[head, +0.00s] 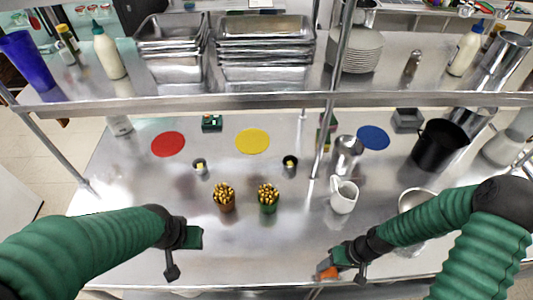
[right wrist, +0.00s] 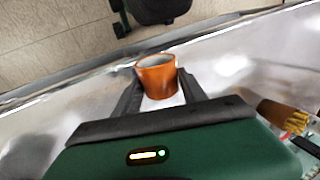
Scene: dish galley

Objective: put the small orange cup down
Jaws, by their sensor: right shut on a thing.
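The small orange cup (right wrist: 157,76) sits between the two dark fingers of my right gripper (right wrist: 160,92), which is shut on it. In the head view the orange cup (head: 327,271) is partly hidden by my right gripper (head: 335,268), close to the front edge of the steel counter (head: 265,245). The cup's open rim faces up in the right wrist view. I cannot tell whether its base touches the counter. My left gripper (head: 182,262) is over the front left part of the counter, with nothing seen in it; its finger gap is unclear.
Brown (head: 225,198) and green (head: 268,198) cups full of yellowish sticks stand mid-counter. A white pitcher (head: 343,195) stands right of them. Red (head: 168,144), yellow (head: 252,141) and blue (head: 373,137) discs lie behind. A shelf (head: 270,101) crosses above. Front centre is clear.

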